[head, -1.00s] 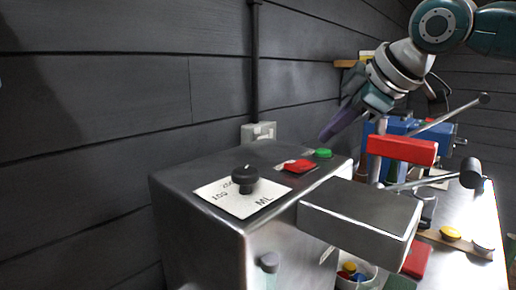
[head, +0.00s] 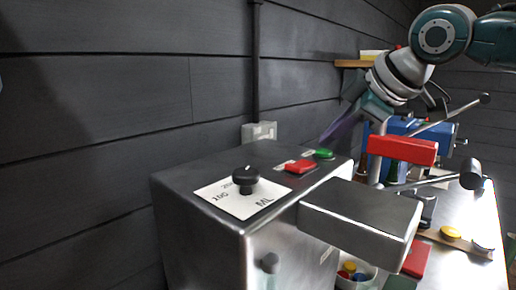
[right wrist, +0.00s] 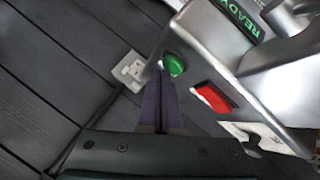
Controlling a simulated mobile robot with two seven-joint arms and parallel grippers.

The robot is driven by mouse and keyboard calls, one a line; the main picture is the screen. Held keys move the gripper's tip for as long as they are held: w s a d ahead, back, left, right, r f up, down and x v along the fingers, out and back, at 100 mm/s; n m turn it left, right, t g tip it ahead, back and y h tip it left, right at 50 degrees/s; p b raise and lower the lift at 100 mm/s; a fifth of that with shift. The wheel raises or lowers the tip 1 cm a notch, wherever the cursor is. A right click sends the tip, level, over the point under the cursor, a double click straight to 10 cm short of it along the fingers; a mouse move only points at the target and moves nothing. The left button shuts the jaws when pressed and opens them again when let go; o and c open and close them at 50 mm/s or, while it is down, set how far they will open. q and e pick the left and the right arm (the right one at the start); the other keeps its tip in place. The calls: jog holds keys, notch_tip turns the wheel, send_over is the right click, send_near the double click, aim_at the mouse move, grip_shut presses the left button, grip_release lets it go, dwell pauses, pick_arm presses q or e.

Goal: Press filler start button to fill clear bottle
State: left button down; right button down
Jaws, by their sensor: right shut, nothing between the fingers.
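The filler (head: 195,178) is a grey metal box with a green button (head: 323,153) and a red button (head: 300,166) on its top. The green button (right wrist: 174,64) and red button (right wrist: 213,97) also show in the right wrist view. My right gripper (head: 324,141) has purple fingers, shut and empty, pointing down at the green button. In the right wrist view its fingertips (right wrist: 159,73) appear just beside the green button; I cannot tell whether they touch it. My left gripper is not in view. I cannot make out a clear bottle.
A black dial (head: 246,177) sits on a white ML label. A grey box part (head: 362,215) juts from the filler's right side. A red block (head: 403,150) on a lever stands behind it. A wall socket (head: 259,131) is on the dark plank wall.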

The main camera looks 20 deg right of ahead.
aim_at(331, 153)
jog(key=shift+f, duration=0.4)
dwell(0.5)
jog(key=shift+r+p, duration=0.75)
jog(key=shift+p, duration=0.25)
notch_tip(331, 153, up, 5)
jog(key=p, duration=0.6)
jog(key=shift+r, duration=0.15)
jog(key=shift+s, duration=0.1)
